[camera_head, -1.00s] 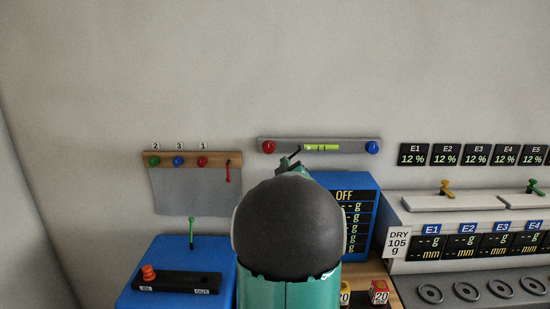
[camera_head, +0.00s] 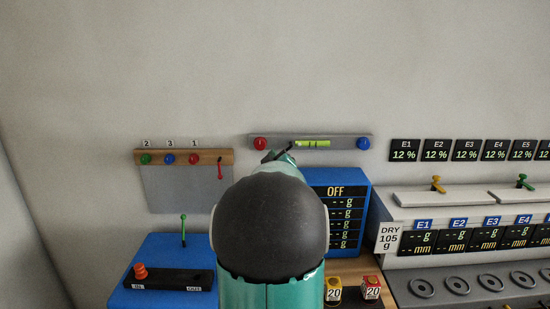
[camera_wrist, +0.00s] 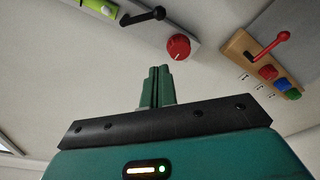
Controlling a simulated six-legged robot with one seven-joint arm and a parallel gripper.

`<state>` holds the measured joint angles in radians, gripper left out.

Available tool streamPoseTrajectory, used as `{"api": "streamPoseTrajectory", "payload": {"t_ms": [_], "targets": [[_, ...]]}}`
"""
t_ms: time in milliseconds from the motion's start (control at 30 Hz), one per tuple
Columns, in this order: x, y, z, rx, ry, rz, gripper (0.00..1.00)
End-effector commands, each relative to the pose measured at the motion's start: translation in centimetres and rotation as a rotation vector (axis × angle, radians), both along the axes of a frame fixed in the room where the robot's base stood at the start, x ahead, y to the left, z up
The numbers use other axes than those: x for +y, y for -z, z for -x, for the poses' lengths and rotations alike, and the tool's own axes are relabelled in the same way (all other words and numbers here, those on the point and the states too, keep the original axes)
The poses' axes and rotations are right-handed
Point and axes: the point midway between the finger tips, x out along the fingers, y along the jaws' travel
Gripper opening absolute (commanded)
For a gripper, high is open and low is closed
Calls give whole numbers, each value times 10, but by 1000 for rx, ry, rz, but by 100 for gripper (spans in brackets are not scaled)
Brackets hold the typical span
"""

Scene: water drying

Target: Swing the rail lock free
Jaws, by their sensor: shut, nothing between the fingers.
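A grey rail (camera_head: 340,142) on the wall carries a red knob, a blue knob, a green level vial and a black lever (camera_wrist: 145,16) by the red knob (camera_wrist: 178,47). A wooden rail (camera_head: 215,156) to the left carries green, blue and red knobs and a red lever (camera_head: 220,170); this lever also shows in the wrist view (camera_wrist: 270,45). I cannot tell which lever is the rail lock. My gripper (camera_wrist: 158,72) is shut and empty, its tips below the grey rail's red knob in the wrist view, apart from both levers. My dark arm link hides most of it in the head view.
A blue box with an OFF display (camera_head: 336,190) stands right of my arm. A blue block (camera_head: 150,250) with a green lever and a black switch panel stands left. Weights marked 20 (camera_head: 371,288) and a row of meters lie right.

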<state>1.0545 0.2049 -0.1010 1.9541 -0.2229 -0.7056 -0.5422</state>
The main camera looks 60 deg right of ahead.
Motion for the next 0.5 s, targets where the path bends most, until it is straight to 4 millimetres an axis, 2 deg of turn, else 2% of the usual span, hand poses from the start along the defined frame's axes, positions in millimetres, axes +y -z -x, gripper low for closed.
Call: {"api": "streamPoseTrajectory", "payload": {"t_ms": [200,500], "targets": [[-35,-3,-22,-1,-1,0,0],[-73,-7,-45,-2,0,0,0]]}}
